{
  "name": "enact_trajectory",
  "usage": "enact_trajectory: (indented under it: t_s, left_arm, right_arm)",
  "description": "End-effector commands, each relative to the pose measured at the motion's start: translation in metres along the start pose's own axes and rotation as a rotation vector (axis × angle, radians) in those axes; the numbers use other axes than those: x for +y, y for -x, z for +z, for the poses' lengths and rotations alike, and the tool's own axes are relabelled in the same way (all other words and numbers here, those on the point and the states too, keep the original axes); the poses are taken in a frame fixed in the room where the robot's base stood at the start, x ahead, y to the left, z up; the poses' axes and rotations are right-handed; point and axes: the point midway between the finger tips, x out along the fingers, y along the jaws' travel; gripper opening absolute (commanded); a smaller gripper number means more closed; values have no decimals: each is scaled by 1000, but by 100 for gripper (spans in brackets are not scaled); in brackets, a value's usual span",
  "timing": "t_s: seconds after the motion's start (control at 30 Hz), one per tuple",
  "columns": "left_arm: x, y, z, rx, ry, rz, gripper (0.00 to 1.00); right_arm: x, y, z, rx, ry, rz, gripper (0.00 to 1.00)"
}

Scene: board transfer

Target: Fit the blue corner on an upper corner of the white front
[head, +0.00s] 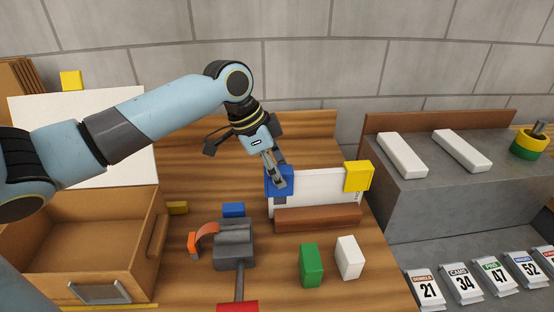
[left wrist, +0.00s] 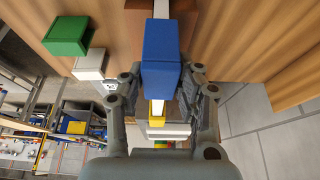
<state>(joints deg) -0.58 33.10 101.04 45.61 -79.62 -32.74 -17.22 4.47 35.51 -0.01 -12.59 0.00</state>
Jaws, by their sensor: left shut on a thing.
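The blue corner (head: 272,177) is between the fingers of my left gripper (head: 274,172), which is shut on it. It is at the upper left corner of the white front (head: 322,186); I cannot tell whether it is fully seated. In the left wrist view the blue corner (left wrist: 162,45) fills the space between the fingers of my left gripper (left wrist: 160,88). The front stands upright in a brown wooden holder (head: 318,219). A yellow corner (head: 358,176) sits on its upper right corner. My right gripper is not in view.
A green block (head: 311,265) and a white block (head: 349,258) stand before the holder. A grey vise (head: 234,245), a blue block (head: 234,210) and an orange piece (head: 194,243) are left of it. An open wooden drawer (head: 80,240) is further left. A grey stone shelf (head: 445,185) is right.

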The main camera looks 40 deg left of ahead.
Motion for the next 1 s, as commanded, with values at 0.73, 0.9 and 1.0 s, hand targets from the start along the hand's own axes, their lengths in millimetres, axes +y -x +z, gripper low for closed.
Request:
enact_trajectory:
  t_s: [0.73, 0.9, 1.0]
  left_arm:
    - [0, -3, 1, 0, 1, 0, 10]
    - [0, -4, 2, 0, 1, 0, 10]
    - [0, -4, 2, 0, 1, 0, 35]
  right_arm:
    - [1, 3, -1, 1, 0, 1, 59]
    - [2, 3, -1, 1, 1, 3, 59]
    - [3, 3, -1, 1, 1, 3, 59]
